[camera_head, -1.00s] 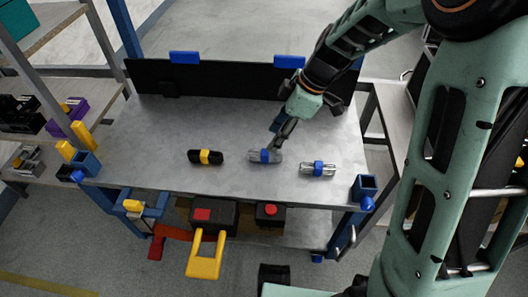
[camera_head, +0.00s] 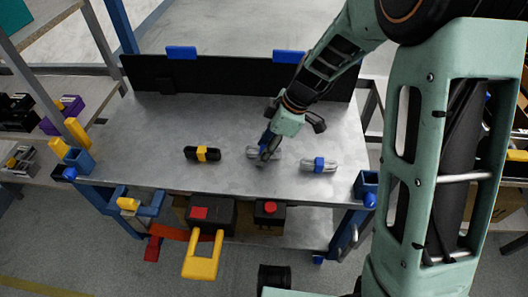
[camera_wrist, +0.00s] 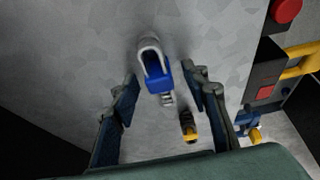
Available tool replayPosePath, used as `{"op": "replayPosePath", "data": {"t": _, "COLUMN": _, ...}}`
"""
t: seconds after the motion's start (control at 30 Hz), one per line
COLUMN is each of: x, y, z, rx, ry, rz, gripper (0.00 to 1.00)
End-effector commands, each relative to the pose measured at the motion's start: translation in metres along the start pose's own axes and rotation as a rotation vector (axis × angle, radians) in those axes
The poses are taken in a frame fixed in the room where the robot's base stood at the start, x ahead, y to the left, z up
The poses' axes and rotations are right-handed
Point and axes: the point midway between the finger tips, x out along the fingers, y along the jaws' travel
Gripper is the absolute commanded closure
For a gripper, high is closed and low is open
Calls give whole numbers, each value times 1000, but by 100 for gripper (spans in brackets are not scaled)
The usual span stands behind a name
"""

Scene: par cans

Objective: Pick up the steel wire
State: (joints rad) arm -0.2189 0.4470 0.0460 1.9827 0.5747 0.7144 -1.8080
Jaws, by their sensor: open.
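In the wrist view one looped silver bundle with a blue band (camera_wrist: 158,83) lies between the open fingers of my gripper (camera_wrist: 160,76), with a gap on both sides. I cannot tell how high the fingertips are above the table. The gripper holds nothing.
A black back panel (camera_head: 200,78) closes the rear of the table (camera_head: 150,130). Blue holders (camera_head: 367,184) stand at the front corners.

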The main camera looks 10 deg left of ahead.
Motion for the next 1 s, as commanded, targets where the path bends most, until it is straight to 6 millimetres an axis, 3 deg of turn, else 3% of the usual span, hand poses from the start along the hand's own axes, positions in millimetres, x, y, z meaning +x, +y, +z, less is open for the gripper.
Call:
{"op": "replayPosePath", "data": {"t": 0.6, "x": 4, "y": 0, "z": 2, "rx": 0, "ry": 0, "rz": 0, "gripper": 58}}
{"op": "replayPosePath", "data": {"t": 1.0, "x": 4, "y": 0, "z": 2, "rx": 0, "ry": 0, "rz": 0, "gripper": 100}}
